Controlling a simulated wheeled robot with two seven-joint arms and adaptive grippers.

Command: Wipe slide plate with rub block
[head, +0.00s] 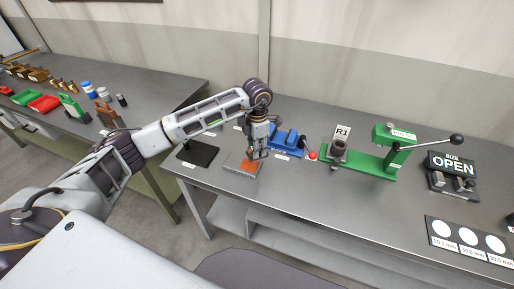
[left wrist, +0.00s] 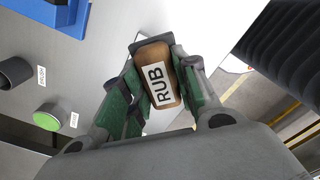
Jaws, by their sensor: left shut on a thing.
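My left gripper (head: 257,154) is shut on the brown rub block (left wrist: 158,78), whose white "RUB" label faces the left wrist camera. In the left wrist view the block sits between the two green-padded fingers (left wrist: 160,92). In the head view the gripper points down over the light grey slide plate (head: 234,161), which lies near the table's front edge. An orange-brown patch (head: 249,167) shows at the plate, below the fingers; I cannot tell if the block touches the plate. My right gripper is not in view.
A black pad (head: 197,153) lies left of the plate, and a blue fixture (head: 287,141) stands close behind on the right. A green press (head: 372,160) with levers and an "OPEN" sign (head: 451,164) stand farther right. A side table (head: 145,92) holds several small parts.

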